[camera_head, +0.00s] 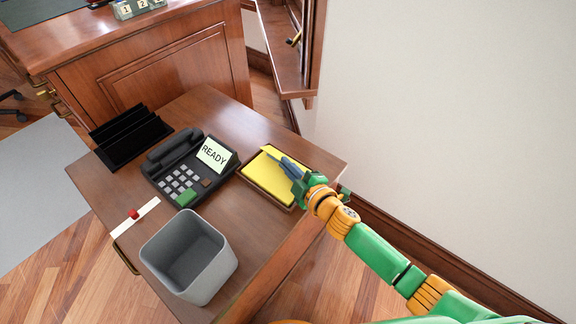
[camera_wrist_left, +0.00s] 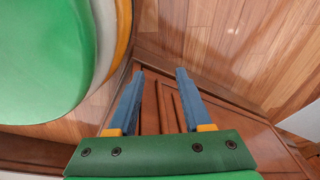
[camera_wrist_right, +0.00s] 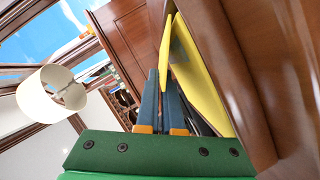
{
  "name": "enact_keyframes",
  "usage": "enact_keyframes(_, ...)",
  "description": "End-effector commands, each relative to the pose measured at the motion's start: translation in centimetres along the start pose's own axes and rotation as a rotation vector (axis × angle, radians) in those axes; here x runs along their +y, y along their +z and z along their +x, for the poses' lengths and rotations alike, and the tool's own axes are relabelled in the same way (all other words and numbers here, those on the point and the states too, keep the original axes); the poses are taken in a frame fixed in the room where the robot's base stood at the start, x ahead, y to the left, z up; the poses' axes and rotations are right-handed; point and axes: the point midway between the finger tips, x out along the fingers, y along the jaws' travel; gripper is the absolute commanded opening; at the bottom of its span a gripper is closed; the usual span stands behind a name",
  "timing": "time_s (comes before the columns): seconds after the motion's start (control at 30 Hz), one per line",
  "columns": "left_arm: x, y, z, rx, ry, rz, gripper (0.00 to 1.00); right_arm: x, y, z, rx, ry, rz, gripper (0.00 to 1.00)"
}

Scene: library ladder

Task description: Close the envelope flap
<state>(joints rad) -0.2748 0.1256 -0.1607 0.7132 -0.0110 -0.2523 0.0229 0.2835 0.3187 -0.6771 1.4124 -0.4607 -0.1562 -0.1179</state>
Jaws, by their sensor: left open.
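A yellow envelope (camera_head: 268,179) lies in a shallow brown tray at the right end of the wooden table, beside the phone. My right gripper (camera_head: 281,160) reaches over it from the right in the head view. In the right wrist view the yellow envelope (camera_wrist_right: 203,80) lies to the right, and a raised yellow flap (camera_wrist_right: 166,48) stands apart from it at an angle. The flap's edge runs between the tips of my right fingers (camera_wrist_right: 162,75). They are only a little apart, and I cannot tell whether they touch it. My left gripper (camera_wrist_left: 158,75) is open and empty, seen only in its wrist view.
A black desk phone (camera_head: 185,170) with a READY card stands left of the envelope. A black sorter (camera_head: 130,136) is behind it. A grey bin (camera_head: 188,258) stands at the front, near a white strip with a red knob (camera_head: 134,214). The wall is at right.

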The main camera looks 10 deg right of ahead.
Motion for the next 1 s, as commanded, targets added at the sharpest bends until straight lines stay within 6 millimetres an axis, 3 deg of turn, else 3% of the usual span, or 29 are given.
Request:
enact_keyframes(0.03, 0.0, 0.0, 0.0, -0.001, 0.0, 0.0, 0.5, 0.0, 0.0, 0.0, 0.0, 0.0, 0.0, 0.18)
enact_keyframes(0.1, -0.1, 0.1, 0.0, -0.001, -0.001, 0.0, 0.5, 0.0, 0.0, 0.0, 0.0, 0.0, 0.0, 0.33)
enact_keyframes(0.37, -0.1, 0.0, -0.3, 0.0, -0.002, 0.0, 0.5, 0.1, 0.0, -0.5, -0.001, -0.001, 0.002, 0.33)
enact_keyframes(0.47, -0.6, 1.1, -1.1, -0.009, -0.008, 0.002, 0.5, 0.3, -0.2, -2.5, -0.001, -0.003, 0.001, 0.33)
enact_keyframes(0.7, 0.0, 1.4, -2.0, -0.018, 0.004, 0.006, 0.5, 0.1, -0.1, -6.7, 0.0, -0.002, 0.001, 0.33)
enact_keyframes(0.97, 0.1, 1.4, -1.9, -0.02, 0.006, 0.007, 0.5, 0.0, 0.0, -7.1, 0.0, 0.0, 0.0, 0.33)
enact_keyframes(1.0, 0.1, 1.4, -1.9, -0.019, 0.006, 0.007, 0.5, 0.0, 0.0, -7.1, 0.0, 0.0, 0.0, 0.28)
